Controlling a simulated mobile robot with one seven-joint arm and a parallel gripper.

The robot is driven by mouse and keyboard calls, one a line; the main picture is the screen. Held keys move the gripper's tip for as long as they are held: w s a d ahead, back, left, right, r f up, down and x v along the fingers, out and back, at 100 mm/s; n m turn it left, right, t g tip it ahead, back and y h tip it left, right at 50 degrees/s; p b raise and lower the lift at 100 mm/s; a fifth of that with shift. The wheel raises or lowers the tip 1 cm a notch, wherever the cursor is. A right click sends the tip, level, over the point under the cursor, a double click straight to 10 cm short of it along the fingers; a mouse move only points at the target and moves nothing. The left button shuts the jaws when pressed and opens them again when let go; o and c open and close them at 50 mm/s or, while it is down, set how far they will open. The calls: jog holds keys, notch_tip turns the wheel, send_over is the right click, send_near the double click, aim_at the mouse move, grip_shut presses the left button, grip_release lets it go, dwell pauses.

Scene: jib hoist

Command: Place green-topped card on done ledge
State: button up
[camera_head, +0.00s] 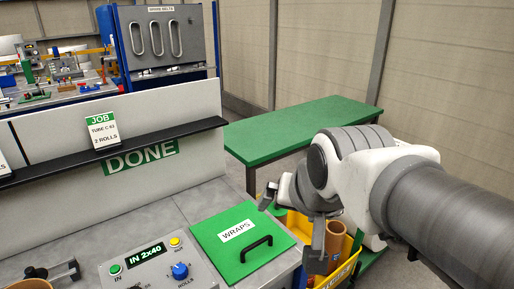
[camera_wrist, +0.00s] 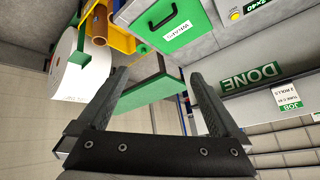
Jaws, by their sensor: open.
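The green-topped card (camera_head: 103,131), printed JOB, TUBE C 62, 2 ROLLS, stands nearly upright on the black done ledge (camera_head: 186,129), above the green DONE sign (camera_head: 141,157). In the wrist view the card (camera_wrist: 286,96) and the DONE sign (camera_wrist: 249,77) appear upside down at the right. My gripper (camera_head: 292,230) is well to the right of the card and apart from it, near the yellow bin. In the wrist view my gripper (camera_wrist: 157,82) has its two fingers wide apart with nothing held between them.
A green WRAPS lid (camera_head: 238,258) with a black handle and a control box (camera_head: 158,268) with knobs sit on the grey bench below the ledge. A yellow bin (camera_head: 336,276) holds a brown tube. A green table (camera_head: 290,128) stands behind. A white roll (camera_wrist: 80,64) shows in the wrist view.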

jog(key=s+d+f+n+g, duration=0.2)
jog(key=s+d+f, duration=0.1)
jog(key=s, duration=0.3)
jog(key=shift+s+d+f+n+h, duration=0.25)
jog(key=shift+d+n+h, duration=0.15)
jog(key=shift+d, duration=0.45)
dwell(0.3)
